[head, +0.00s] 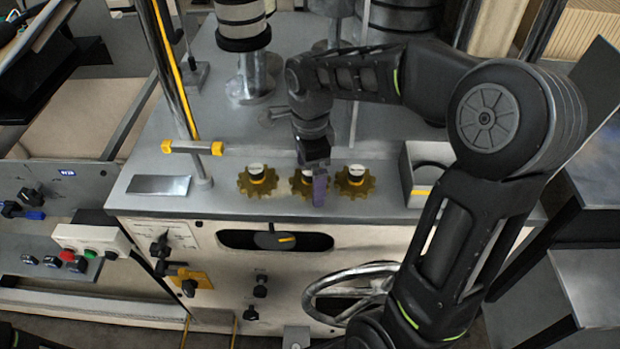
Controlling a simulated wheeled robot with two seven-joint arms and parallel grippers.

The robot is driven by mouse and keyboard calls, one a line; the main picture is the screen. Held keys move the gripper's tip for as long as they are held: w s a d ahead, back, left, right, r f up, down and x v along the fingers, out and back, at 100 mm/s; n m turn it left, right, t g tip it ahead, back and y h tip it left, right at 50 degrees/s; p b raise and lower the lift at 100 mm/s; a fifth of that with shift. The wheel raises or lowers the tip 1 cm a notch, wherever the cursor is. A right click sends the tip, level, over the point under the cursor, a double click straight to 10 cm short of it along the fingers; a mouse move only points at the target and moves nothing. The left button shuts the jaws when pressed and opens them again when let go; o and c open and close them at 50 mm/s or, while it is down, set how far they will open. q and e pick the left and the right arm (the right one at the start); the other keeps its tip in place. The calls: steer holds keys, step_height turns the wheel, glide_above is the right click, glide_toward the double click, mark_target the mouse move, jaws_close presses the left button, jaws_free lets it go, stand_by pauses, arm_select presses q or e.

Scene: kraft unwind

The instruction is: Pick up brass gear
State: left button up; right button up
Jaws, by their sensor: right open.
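Three brass gears lie in a row near the front edge of the grey machine top. Each has a toothed rim and a white-topped hub with a dark band. The left gear (257,181) and the right gear (355,182) show almost whole. The middle gear (301,186) is partly hidden behind my right gripper (319,188). The right gripper points down at the middle gear and is open. I cannot tell whether its fingers touch the gear. My left gripper is not in view.
A white open box (424,172) stands right of the gears. A metal plate (158,186) lies at the left. An upright post with a yellow-ended bar (192,147) stands beside it. A handwheel (350,290) and knobs stick out of the front panel.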

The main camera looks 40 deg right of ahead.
stand_by(0.4)
steer(key=c, duration=1.8)
